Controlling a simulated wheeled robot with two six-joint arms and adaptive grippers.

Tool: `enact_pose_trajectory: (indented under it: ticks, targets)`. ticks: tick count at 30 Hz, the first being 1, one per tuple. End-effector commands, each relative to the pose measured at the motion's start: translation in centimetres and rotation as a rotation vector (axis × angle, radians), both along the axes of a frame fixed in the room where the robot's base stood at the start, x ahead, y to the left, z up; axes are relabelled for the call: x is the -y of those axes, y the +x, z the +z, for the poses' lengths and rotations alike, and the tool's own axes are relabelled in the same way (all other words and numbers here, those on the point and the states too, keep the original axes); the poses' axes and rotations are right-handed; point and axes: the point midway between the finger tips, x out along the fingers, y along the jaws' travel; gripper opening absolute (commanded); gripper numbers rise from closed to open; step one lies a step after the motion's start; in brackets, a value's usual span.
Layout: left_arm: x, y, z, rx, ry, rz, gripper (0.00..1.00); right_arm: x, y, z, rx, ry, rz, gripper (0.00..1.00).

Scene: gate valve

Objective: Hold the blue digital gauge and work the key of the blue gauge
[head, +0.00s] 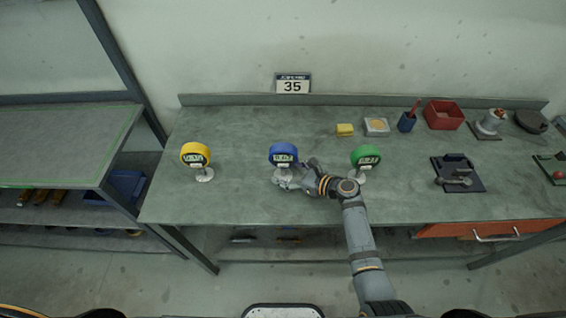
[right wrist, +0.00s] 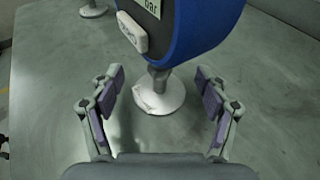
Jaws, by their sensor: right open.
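The blue digital gauge (head: 283,154) stands upright on the workbench on a round pale base, with its display facing me. My right gripper (head: 292,178) is low in front of it, at the height of its stem. In the right wrist view the gripper (right wrist: 160,92) is open, its two padded fingers spread apart. The gauge's blue rim (right wrist: 212,38) is ahead and above, and its stem and white base (right wrist: 160,98) show between the fingers, not gripped. A small pale key (right wrist: 132,32) sits on the gauge's lower face. My left gripper is not in view.
A yellow gauge (head: 195,154) stands left and a green gauge (head: 366,156) right, close to my right arm. A yellow block (head: 345,130), a red bin (head: 443,114) and a dark clamp plate (head: 458,174) are farther right. The bench (head: 240,190) is clear between the yellow and blue gauges.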

Motion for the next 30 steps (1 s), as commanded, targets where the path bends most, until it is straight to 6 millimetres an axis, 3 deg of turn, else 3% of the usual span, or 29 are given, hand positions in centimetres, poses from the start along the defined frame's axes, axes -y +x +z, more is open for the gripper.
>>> enact_pose_trajectory:
  ticks: [4,18,21,30]
  targets:
    - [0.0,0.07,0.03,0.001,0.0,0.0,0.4,0.01,-0.01,0.02,0.0,0.0,0.0,0.76]
    - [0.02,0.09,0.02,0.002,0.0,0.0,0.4,0.03,-0.02,0.01,0.0,0.0,0.0,0.12]
    - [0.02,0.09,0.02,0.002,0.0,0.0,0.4,0.03,-0.02,0.01,0.0,0.0,0.0,0.03]
    - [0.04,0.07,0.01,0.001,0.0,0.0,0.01,0.03,-0.02,0.0,0.0,0.0,0.0,0.03]
